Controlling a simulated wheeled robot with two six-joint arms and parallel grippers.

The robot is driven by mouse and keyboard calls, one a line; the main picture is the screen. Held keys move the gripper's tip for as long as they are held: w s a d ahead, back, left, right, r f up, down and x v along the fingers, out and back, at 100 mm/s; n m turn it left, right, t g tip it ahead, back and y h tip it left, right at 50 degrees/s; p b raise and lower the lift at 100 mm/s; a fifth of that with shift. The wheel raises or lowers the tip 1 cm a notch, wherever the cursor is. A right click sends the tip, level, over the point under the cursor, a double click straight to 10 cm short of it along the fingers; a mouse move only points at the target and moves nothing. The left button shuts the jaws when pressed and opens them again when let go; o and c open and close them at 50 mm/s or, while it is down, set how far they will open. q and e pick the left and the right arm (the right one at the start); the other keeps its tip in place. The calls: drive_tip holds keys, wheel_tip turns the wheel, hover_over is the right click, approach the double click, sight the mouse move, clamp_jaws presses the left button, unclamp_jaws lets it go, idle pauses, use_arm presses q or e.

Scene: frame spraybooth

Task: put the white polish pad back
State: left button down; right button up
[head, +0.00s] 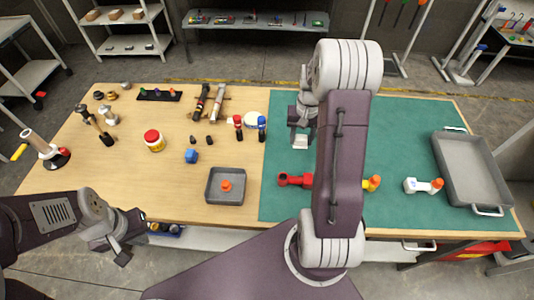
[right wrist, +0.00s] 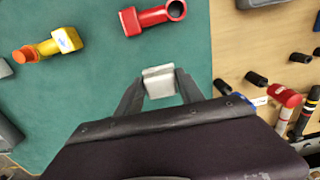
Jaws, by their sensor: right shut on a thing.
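My right gripper (head: 300,140) is over the left part of the green mat, shut on a pale, whitish block. In the right wrist view the block (right wrist: 158,82) sits between the two fingertips (right wrist: 159,88). I cannot tell if this block is the white polish pad. A flat white round thing (head: 251,120) lies on the bare wood, left of the mat, close to red and blue tools. My left gripper (head: 120,250) hangs off the table's front left edge. It looks empty; its finger gap is unclear.
On the green mat (head: 410,120) are a red pipe fitting (head: 293,180), a yellow one partly behind my arm (head: 374,183), a white one (head: 425,186) and a large grey tray (head: 442,160). Tools crowd the back left.

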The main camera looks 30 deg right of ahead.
drive_tip(key=p, duration=0.2)
hover_over(270, 155)
wheel_tip(270, 155, down, 6)
drive_tip(key=shift+w+f, duration=0.1)
drive_tip(key=shift+f, duration=0.15)
wheel_tip(270, 155, down, 3)
drive_tip(key=shift+f+p, duration=0.15)
drive_tip(key=shift+p, duration=0.3)
drive_tip(key=shift+f, duration=0.4)
drive_tip(key=shift+f, duration=0.2)
drive_tip(key=o, duration=1.2)
drive_tip(key=shift+r, duration=0.1)
